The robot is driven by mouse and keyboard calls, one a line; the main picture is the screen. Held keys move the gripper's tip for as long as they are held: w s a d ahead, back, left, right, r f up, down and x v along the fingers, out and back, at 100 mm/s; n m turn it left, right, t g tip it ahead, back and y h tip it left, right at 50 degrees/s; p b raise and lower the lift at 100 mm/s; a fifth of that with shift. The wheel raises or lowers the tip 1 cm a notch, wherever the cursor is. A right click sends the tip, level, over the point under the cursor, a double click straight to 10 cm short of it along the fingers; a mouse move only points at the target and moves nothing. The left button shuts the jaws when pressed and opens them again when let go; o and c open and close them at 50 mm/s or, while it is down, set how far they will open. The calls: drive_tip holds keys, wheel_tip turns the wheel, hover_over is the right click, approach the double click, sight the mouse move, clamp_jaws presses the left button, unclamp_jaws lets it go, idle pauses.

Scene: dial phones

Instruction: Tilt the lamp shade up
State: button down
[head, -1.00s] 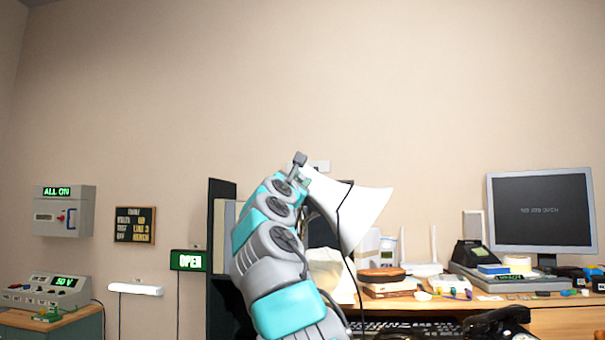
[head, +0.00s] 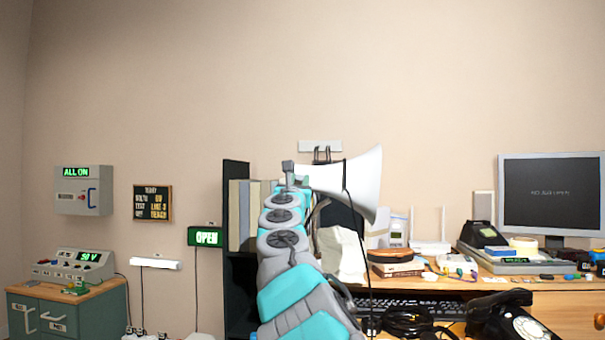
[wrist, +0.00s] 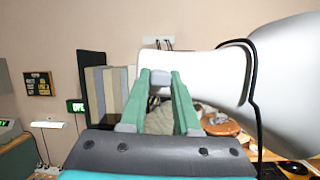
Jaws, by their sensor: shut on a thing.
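The white cone-shaped lamp shade (head: 352,182) is in the upper middle of the head view, with its wide mouth facing right and slightly down. In the wrist view the shade (wrist: 285,75) fills the right side, and its narrow neck runs left across the jaws. My gripper (wrist: 160,75) has green fingers shut on the shade's narrow end. In the head view my gripper (head: 292,180) is mostly hidden behind my own wrist. A dark cord hangs down from the shade in both views.
A desk below holds a keyboard (head: 420,308), a black dial phone (head: 505,318), a brown stack (head: 395,262) and a monitor (head: 551,195). Upright binders (head: 238,213) stand in a dark shelf at left. The wall space above the shade is clear.

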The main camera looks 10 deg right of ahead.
drive_tip(key=shift+w+a+f+n, duration=0.1)
drive_tip(key=shift+f+n, duration=0.15)
drive_tip(key=shift+n, duration=0.05)
drive_tip(key=c, duration=0.6)
unclamp_jaws()
drive_tip(key=shift+c, duration=0.2)
drive_tip(key=b+v, duration=0.2)
drive_tip(key=v, duration=0.6)
drive_tip(key=shift+b, duration=0.3)
drive_tip(key=shift+r, duration=0.15)
